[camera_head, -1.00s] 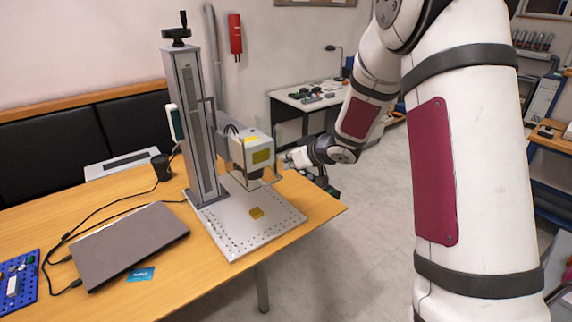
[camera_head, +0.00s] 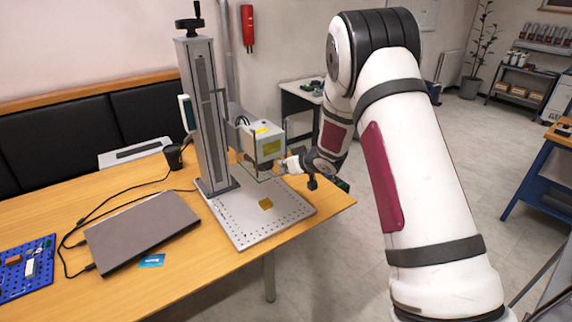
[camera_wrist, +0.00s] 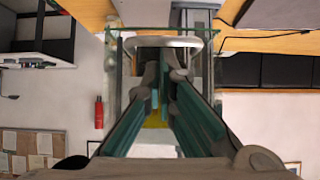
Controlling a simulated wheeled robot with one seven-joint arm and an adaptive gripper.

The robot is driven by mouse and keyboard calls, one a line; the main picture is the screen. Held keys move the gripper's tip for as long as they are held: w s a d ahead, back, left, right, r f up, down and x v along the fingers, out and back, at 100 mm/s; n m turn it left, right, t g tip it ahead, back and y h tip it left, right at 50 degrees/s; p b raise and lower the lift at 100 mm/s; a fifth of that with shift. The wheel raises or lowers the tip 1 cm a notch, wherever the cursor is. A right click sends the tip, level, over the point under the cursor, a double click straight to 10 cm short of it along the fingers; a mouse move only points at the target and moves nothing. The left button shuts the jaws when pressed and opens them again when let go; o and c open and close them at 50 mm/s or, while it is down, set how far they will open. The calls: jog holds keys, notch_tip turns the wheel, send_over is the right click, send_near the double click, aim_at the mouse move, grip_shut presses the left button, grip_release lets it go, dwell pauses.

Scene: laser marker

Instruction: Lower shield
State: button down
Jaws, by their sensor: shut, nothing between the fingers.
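The laser marker's white head (camera_head: 262,146) is mounted on a tall grey column (camera_head: 207,110) above a perforated base plate (camera_head: 247,228). A clear shield with thin edges (camera_head: 257,178) hangs around the lower head, faint in the head view. In the wrist view its green-edged clear pane (camera_wrist: 135,30) crosses the top, with a light rounded bar (camera_wrist: 165,42) just below that edge. My gripper (camera_head: 283,166) is at the right lower side of the head, close to the shield. In the wrist view its fingers (camera_wrist: 163,75) are shut and empty, pointing toward the bar; contact cannot be told.
A small yellow block (camera_head: 266,203) lies on the base plate. A closed laptop (camera_head: 142,231), cables, a blue pegboard (camera_head: 27,268) and a black cup (camera_head: 173,157) are on the wooden table. My arm comes in from the right, above open floor.

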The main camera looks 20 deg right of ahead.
notch_tip(320, 180, down, 18)
jog(key=b, duration=0.6)
jog(key=shift+f, duration=0.1)
